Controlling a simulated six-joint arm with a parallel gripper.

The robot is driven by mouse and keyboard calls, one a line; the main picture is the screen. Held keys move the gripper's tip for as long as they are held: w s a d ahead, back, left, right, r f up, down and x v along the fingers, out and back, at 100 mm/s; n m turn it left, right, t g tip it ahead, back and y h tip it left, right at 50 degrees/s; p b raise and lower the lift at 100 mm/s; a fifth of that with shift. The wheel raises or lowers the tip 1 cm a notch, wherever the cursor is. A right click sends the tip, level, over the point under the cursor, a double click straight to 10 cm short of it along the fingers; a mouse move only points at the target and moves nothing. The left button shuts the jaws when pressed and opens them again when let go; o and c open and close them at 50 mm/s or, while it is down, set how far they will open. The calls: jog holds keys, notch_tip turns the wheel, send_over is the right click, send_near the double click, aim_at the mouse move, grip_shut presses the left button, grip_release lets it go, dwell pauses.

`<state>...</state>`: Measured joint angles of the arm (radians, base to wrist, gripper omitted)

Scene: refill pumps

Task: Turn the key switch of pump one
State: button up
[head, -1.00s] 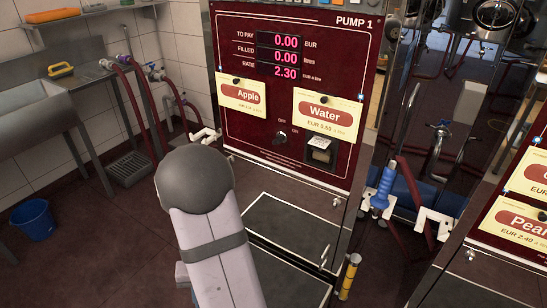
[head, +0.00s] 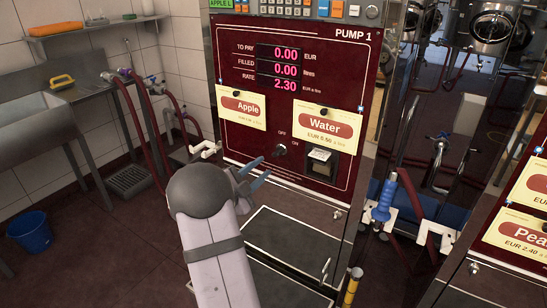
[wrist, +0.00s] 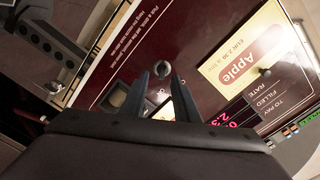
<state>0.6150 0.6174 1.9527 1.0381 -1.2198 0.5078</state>
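The key switch of pump one (head: 280,150) is a small round knob low on the dark red panel, between the OFF and ON marks. It also shows in the wrist view (wrist: 158,97), upside down, just beyond my fingertips. My gripper (head: 262,172) has two blue-grey fingers pointing at the panel, just below and left of the switch. In the wrist view my gripper (wrist: 162,72) has its fingers apart with nothing between the tips. Whether a finger touches the switch cannot be told. The pump 1 panel (head: 235,60) shows 0.00, 0.00 and 2.30.
Apple (head: 241,107) and Water (head: 327,124) cards hang on the panel. A coin or ticket slot (head: 320,162) is right of the switch. A blue nozzle (head: 384,198) stands at right. A blue bucket (head: 30,231) is on the floor.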

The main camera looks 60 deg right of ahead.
aim_at(275, 156)
jog(key=shift+s+r+m, duration=0.2)
jog(key=shift+r+m, duration=0.2)
jog(key=shift+d, duration=0.15)
jog(key=shift+d+p, duration=0.6)
jog(key=shift+d, duration=2.9)
grip_shut()
